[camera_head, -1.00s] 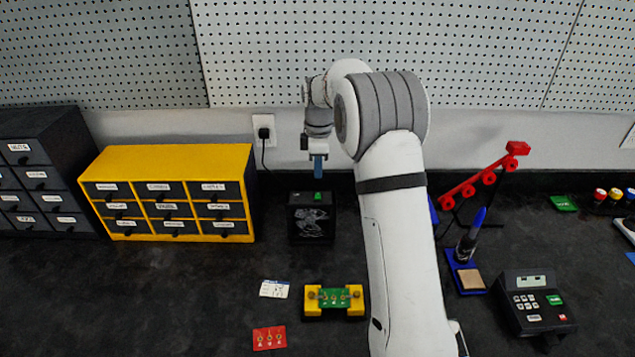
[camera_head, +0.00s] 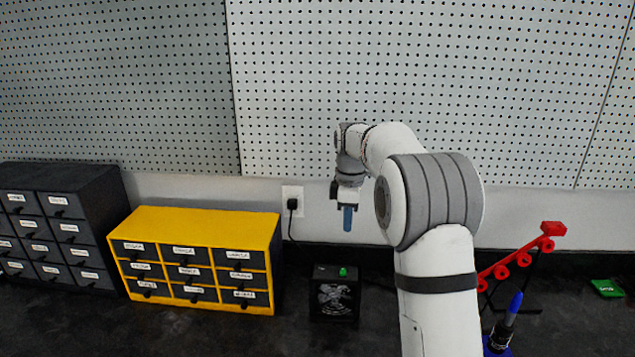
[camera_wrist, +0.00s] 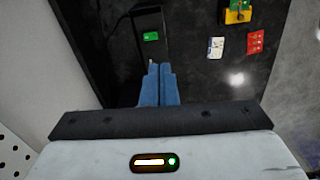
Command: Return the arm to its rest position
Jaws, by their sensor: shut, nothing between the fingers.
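My gripper (camera_head: 347,218) hangs pointing down in the head view, above and a little behind the black box with a green button (camera_head: 336,292). Its blue fingers are together with nothing between them. In the wrist view the two blue fingertips (camera_wrist: 160,70) also lie side by side, over the dark bench. My arm rises from the lower right and bends over toward the pegboard. The gripper is clear of the bench and touches nothing that I can see.
A yellow drawer cabinet (camera_head: 196,222) and a dark drawer cabinet (camera_head: 88,190) stand at left. A red rack (camera_head: 520,258) and a blue soldering iron (camera_head: 513,308) are at right. A wall outlet (camera_head: 292,200) is behind. The wrist view shows a white card (camera_wrist: 216,47), red board (camera_wrist: 255,42) and yellow holder (camera_wrist: 238,15).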

